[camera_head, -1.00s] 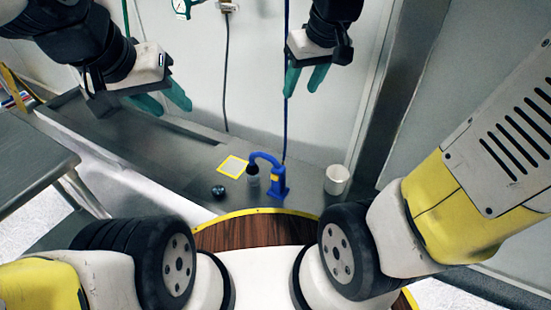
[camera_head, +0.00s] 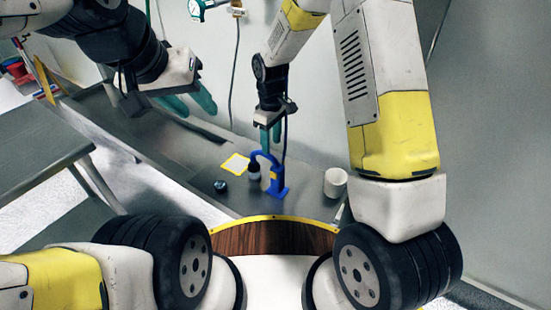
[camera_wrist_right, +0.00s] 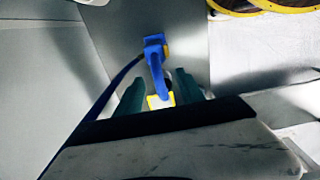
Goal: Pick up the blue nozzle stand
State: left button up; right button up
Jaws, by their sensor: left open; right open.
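The blue nozzle stand (camera_head: 276,178) stands upright on the grey bench, with a hooked arm curving left over a small dark-topped bottle (camera_head: 254,171). My right gripper (camera_head: 271,140) is open above and just behind the stand, fingers pointing down. In the right wrist view the stand (camera_wrist_right: 155,52) shows beyond the green fingers, roughly in line with the gap between them (camera_wrist_right: 158,92); contact cannot be told. My left gripper (camera_head: 192,105) is open and empty at the upper left, well away from the stand.
A white cup (camera_head: 335,182) stands right of the stand. A small dark round object (camera_head: 220,187) and a yellow-framed square (camera_head: 235,163) lie to the left. A blue hose rises behind the stand, along the wall. A grey table (camera_head: 40,145) is at far left.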

aim_at(273, 155)
jog(key=f, duration=0.7)
jog(key=shift+w+d+f, duration=0.15)
jog(key=shift+w+d, duration=0.1)
jog(key=shift+w, duration=0.1)
jog(key=shift+c, duration=0.3)
grip_shut()
dwell(0.8)
